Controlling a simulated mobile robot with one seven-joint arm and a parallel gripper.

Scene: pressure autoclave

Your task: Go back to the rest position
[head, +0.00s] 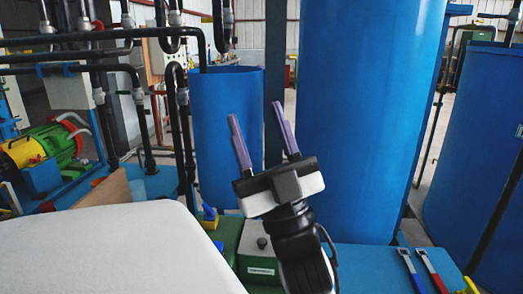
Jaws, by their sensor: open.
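My gripper (256,112) is in the middle of the head view, at the end of my black and white arm that comes up from the bottom edge. Its two purple fingers point up and are spread apart. Nothing is between them. The gripper shows in front of a small blue tank (226,90) and the edge of a tall blue tank (365,110). I cannot tell its exact distance from them.
Black pipes (120,34) run across the upper left. A green and yellow motor (42,146) stands at the left. A white rounded surface (110,250) fills the lower left.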

